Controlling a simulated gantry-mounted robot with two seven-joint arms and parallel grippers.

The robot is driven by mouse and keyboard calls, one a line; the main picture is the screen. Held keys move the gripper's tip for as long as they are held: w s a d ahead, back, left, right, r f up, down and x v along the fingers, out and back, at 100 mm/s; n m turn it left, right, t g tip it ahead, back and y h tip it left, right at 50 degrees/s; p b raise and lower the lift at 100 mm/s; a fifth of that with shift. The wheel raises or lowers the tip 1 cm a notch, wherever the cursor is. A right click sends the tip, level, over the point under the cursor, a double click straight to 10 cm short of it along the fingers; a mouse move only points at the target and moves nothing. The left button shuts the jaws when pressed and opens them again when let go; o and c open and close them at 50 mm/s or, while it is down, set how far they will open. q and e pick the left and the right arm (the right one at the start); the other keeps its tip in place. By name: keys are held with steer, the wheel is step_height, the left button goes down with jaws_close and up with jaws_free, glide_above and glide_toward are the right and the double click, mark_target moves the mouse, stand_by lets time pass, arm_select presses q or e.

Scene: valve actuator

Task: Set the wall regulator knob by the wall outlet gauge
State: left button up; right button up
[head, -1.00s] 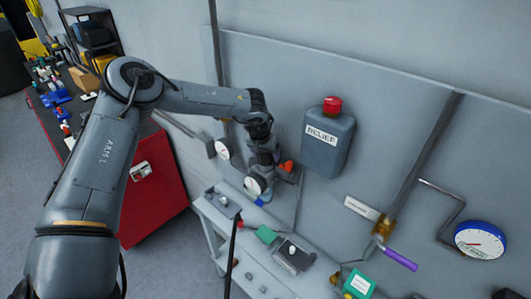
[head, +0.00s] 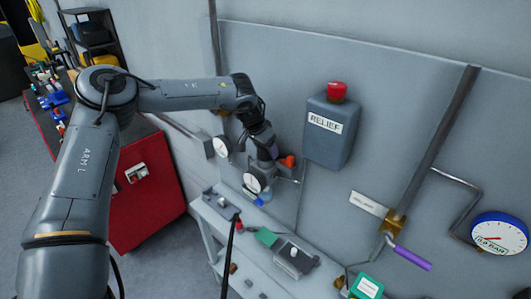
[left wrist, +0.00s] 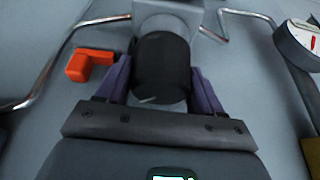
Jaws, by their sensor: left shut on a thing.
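A black round regulator knob (left wrist: 162,68) fills the middle of the left wrist view. The purple fingers of my left gripper (left wrist: 160,88) stand on both sides of it and are shut on it. In the head view my left gripper (head: 268,152) is at the wall and hides the knob. Two small white dial gauges are close by: one at the upper left (head: 221,146) and one just below the gripper (head: 256,182). I cannot tell which is the outlet gauge. A gauge with a red needle (left wrist: 309,40) is partly cut off in the left wrist view. My right gripper is not in view.
An orange handle (left wrist: 90,65) sits beside the left finger. A grey RELIEF box (head: 331,130) with a red button is right of the gripper. A purple-handled valve (head: 412,258) and a large blue-rimmed gauge (head: 499,234) are farther right. A bench (head: 216,220) stands below.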

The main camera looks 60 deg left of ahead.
arm_select(q)
steer(key=o, duration=1)
steer(key=shift+c, duration=0.2)
steer(key=shift+r, duration=0.15)
steer(key=shift+s+r, duration=0.2)
steer(key=shift+r, duration=0.4)
steer(key=b+v, duration=0.2)
steer(key=v, duration=0.7)
steer(key=shift+b, duration=0.3)
steer(key=shift+s+r, duration=0.1)
steer(key=shift+r, duration=0.05)
